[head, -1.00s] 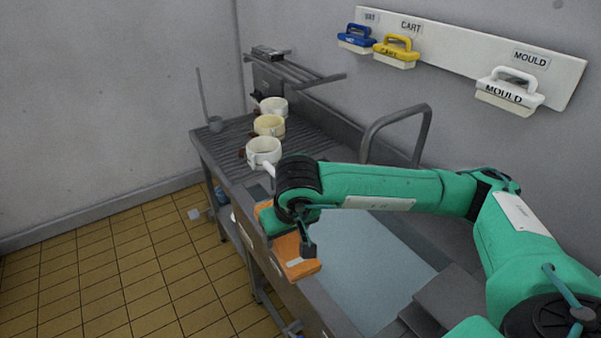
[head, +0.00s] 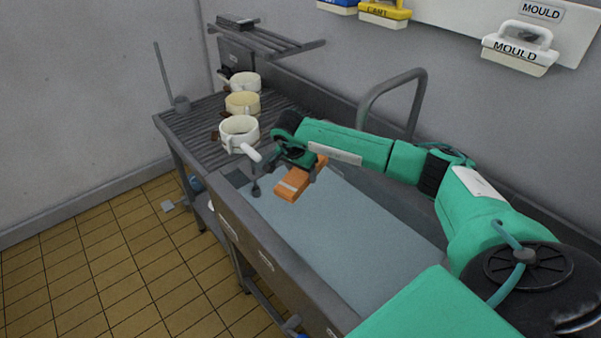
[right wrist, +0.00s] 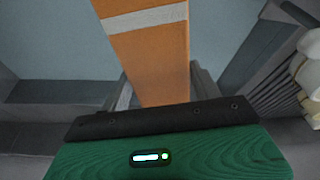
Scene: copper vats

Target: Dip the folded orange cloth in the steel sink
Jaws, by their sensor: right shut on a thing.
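The folded orange cloth (head: 297,182), with a pale band across it, is in my right gripper (head: 286,180). The gripper is shut on it. The cloth is over the left part of the steel sink (head: 268,236), just inside the front rim. The sink holds grey-blue water (head: 350,226); I cannot tell whether the cloth touches it. In the right wrist view the cloth (right wrist: 148,50) sticks out from between the fingers, with the water (right wrist: 60,40) beyond it. My left gripper is not in view.
Several pale handled pots (head: 239,134) stand on the ribbed drainboard (head: 190,125) left of the sink. A bent grey tap (head: 395,90) rises at the back. Brushes, including a white one (head: 520,48), hang on the wall rack.

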